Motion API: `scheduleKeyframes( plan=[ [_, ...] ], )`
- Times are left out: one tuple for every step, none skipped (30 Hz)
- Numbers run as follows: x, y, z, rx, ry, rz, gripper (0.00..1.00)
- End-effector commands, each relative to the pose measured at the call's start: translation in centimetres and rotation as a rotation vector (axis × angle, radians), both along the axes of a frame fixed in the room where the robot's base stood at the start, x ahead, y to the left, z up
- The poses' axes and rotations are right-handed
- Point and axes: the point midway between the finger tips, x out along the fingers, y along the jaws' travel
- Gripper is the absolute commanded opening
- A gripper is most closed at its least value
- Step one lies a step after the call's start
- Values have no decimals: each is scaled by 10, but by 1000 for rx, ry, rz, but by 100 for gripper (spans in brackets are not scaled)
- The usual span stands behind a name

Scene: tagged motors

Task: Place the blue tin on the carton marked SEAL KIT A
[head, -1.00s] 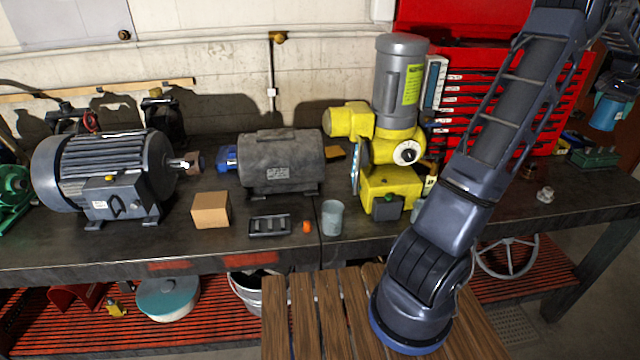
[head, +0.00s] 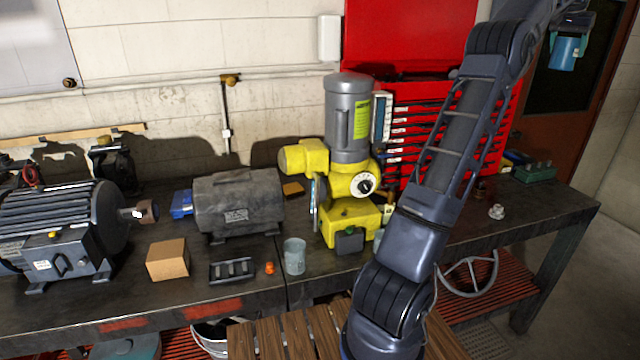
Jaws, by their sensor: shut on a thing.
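The blue tin (head: 564,53) is at the upper right of the head view, held in the air in front of a dark doorway. My gripper (head: 568,36) is above it and shut on it; the fingertips are small and hard to make out. A plain brown carton (head: 167,260) stands on the workbench at the left, left of the black tray. No marking is readable on either, so I cannot tell which is SEAL KIT A. The tin is far from both.
The workbench (head: 475,240) carries a large motor (head: 60,225), a grey motor (head: 238,203), a yellow geared motor (head: 345,185), a black tray (head: 233,270), an orange piece (head: 270,268) and a grey cup (head: 295,257). A red tool cabinet (head: 410,35) stands behind my arm.

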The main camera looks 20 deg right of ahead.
Motion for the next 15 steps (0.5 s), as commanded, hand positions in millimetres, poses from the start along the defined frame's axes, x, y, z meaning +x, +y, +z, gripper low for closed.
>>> scheduleKeyframes(
  plan=[
    [0,0,6,-4,-1,0,30],
    [0,0,8,-4,-1,0,30],
    [0,0,12,-4,0,0,30],
    [1,1,13,-3,0,2,30],
    [7,5,12,-2,-1,11,30],
    [13,8,13,-2,-1,18,30],
    [16,11,13,-2,-1,24,30],
    [20,13,13,-3,-1,30,30],
    [27,17,13,-3,-1,39,30],
    [31,19,13,-3,-1,45,30],
    [35,22,13,-3,-1,51,30],
    [41,26,13,-3,-1,61,30],
    [46,29,13,-2,-1,67,30],
    [51,32,13,-2,-1,75,30],
    [58,37,14,-3,-1,87,30]
  ],
)
